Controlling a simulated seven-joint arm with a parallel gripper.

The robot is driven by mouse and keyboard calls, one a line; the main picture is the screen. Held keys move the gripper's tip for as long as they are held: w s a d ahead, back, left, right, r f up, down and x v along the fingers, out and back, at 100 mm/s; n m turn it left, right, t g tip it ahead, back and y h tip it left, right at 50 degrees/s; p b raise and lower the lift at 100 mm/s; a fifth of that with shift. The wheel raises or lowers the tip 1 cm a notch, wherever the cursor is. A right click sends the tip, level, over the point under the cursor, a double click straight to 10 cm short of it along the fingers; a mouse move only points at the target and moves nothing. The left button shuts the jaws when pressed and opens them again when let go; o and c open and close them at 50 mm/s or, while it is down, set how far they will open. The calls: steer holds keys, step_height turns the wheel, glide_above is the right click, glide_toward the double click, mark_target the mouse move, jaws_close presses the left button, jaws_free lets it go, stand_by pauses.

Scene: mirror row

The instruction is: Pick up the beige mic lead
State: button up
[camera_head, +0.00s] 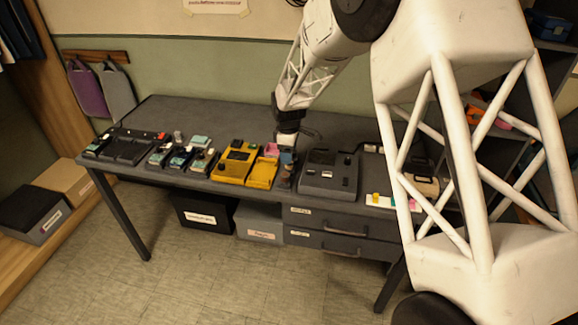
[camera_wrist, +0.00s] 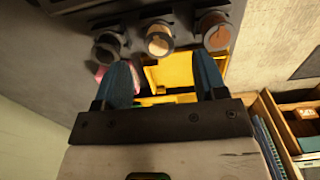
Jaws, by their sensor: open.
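In the wrist view three round-ended pieces stand in a row at the top. The middle one has a pale beige face (camera_wrist: 159,41) and may be the beige mic lead; I cannot tell for sure. The left one is dark grey (camera_wrist: 107,46) and the right one has a brown face (camera_wrist: 215,32). My gripper (camera_wrist: 162,75) is open, its two blue fingers apart with nothing gripped between them. The beige-faced piece lies just beyond the fingertips, roughly midway between them. In the head view my gripper is over the table between the yellow trays and the grey box, its fingers hard to make out.
A yellow tray (camera_wrist: 170,72) shows behind the fingers, with a pink item (camera_wrist: 100,75) beside the left finger. In the head view yellow trays (camera_head: 233,169) stand left of my gripper and a grey box (camera_head: 328,176) right. The dark table (camera_head: 225,115) is clear behind them.

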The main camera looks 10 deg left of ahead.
steer(key=shift+f, duration=0.15)
steer(key=shift+d+f, duration=0.1)
steer(key=shift+f, duration=2.4)
steer(key=shift+c, duration=0.4)
steer(key=c, duration=0.9)
steer(key=shift+r, duration=0.15)
steer(key=shift+r, duration=0.4)
step_height(320, 180, up, 3)
steer(key=shift+f, duration=0.2)
steer(key=s+d, duration=0.2)
steer(key=s, duration=0.2)
steer(key=s+d+r, duration=0.1)
steer(key=s+d, duration=0.1)
steer(key=s, duration=0.3)
steer(key=s+d, duration=0.3)
steer(key=s, duration=0.2)
steer(key=shift+s+r, duration=0.15)
